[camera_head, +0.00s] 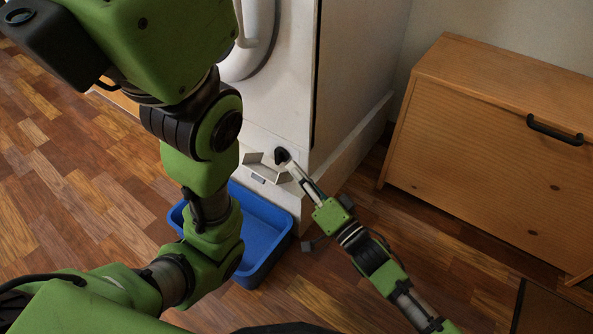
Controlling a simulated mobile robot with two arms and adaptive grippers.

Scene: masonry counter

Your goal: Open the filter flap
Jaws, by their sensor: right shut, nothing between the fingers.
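The white washing machine (278,95) stands at the top middle. Its filter flap (266,173) is low on the front, near the right corner. The flap looks tilted outward from the panel, with a gap above it. My right gripper (282,157) reaches in from the lower right. It is shut and empty, with its dark tips at the upper right of the flap, close to the machine's front. I cannot tell whether they touch the flap. My left arm fills the left side, and its gripper fingers do not show.
A blue tray (263,281) lies on the wooden floor below the flap, partly hidden by my left arm. A wooden cabinet (465,150) with a black handle stands at the right. Floor at the far left is clear.

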